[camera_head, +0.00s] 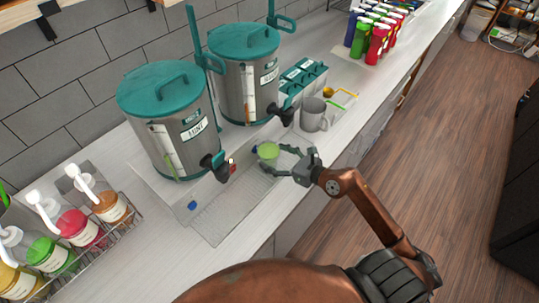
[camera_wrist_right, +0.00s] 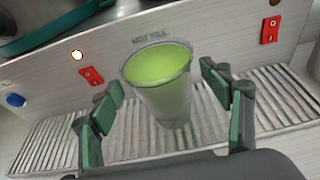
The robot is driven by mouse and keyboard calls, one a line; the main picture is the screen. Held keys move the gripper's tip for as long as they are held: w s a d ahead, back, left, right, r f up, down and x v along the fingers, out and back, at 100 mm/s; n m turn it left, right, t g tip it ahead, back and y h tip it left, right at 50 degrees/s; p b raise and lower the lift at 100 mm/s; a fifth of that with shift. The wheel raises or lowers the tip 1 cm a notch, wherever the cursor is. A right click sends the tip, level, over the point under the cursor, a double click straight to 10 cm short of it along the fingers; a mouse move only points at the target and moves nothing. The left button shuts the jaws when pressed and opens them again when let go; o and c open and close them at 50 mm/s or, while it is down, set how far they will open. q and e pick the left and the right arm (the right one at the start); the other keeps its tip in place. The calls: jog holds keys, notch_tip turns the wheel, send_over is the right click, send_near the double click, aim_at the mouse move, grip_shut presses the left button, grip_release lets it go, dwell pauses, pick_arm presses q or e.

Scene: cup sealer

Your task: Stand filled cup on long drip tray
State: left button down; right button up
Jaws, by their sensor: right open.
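A clear cup filled with green drink (camera_wrist_right: 160,85) stands upright on the long slatted drip tray (camera_wrist_right: 60,145), between my right gripper's fingers in the right wrist view. In the head view the cup (camera_head: 268,151) is at the tray's far right part, and the bare drip tray (camera_head: 222,212) runs toward the lower left. My right gripper (camera_head: 274,160) is open around the cup; in the wrist view its fingers (camera_wrist_right: 165,105) are apart on both sides, with visible gaps to the cup. My left gripper is not in view.
Two steel dispensers with teal lids, one labelled MINT (camera_head: 170,125) and one behind it (camera_head: 248,80), stand behind the tray, their black taps over it. A grey mug (camera_head: 312,115) stands to the right. Pump bottles (camera_head: 76,228) sit in a rack at lower left.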

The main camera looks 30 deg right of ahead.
jog(key=b+v, duration=0.1)
jog(key=v, duration=0.8)
